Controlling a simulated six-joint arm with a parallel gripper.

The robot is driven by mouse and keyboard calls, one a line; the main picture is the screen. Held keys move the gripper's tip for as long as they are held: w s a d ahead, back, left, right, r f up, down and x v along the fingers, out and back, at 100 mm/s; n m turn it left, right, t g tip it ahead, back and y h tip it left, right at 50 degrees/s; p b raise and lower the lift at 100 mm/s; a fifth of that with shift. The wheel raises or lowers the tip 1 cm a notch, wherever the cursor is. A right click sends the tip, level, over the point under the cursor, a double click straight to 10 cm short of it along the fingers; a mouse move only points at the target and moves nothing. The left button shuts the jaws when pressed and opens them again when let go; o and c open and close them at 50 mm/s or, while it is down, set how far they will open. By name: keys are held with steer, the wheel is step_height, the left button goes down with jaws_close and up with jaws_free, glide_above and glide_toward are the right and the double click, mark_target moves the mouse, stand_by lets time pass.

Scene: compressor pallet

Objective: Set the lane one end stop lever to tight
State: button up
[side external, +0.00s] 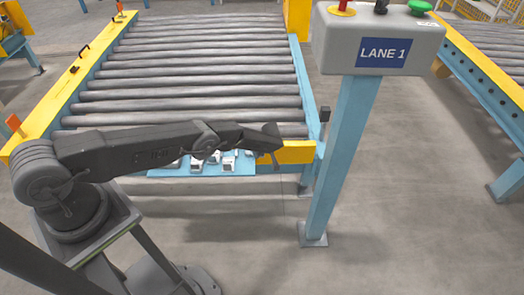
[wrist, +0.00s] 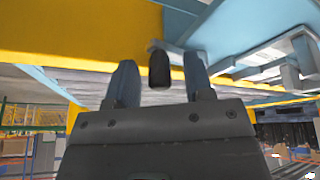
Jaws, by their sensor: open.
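My gripper (side external: 273,143) is at the front right corner of the roller lane, by the yellow end beam (side external: 288,153). In the wrist view my gripper (wrist: 159,64) is open, with its two dark fingers apart. A black rounded knob (wrist: 158,72) sits between the fingers, in front of the yellow beam (wrist: 90,28); it looks like the end of the lever. I cannot tell whether the fingers touch it. In the side view my gripper and forearm hide that spot, so the lever's setting cannot be made out.
White-grey fittings (side external: 228,162) sit on a blue plate (side external: 160,172) below my forearm; brackets (wrist: 265,68) show close right of the fingers in the wrist view. A blue post (side external: 340,150) carrying the LANE 1 box (side external: 332,52) stands to the right. Floor in front is clear.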

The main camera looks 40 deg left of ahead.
jaws_close()
stand_by(0.4)
steer(key=shift+s+m, duration=0.2)
steer(key=shift+m, duration=0.1)
steer(key=shift+s+d+m+t+h, duration=0.1)
steer(key=shift+s+m+t+h, duration=0.55)
steer(key=shift+m, duration=0.9)
steer(key=shift+s+m+t+h, duration=0.35)
steer(key=shift+s+m, duration=0.6)
steer(key=shift+m, duration=0.65)
steer(key=shift+s+d+m+t+h, duration=0.1)
steer(key=shift+s+m+t+h, duration=0.55)
steer(key=shift+m, duration=0.9)
steer(key=shift+s+a+m, duration=0.1)
steer(key=shift+s+m, duration=0.2)
steer(key=shift+m, duration=0.1)
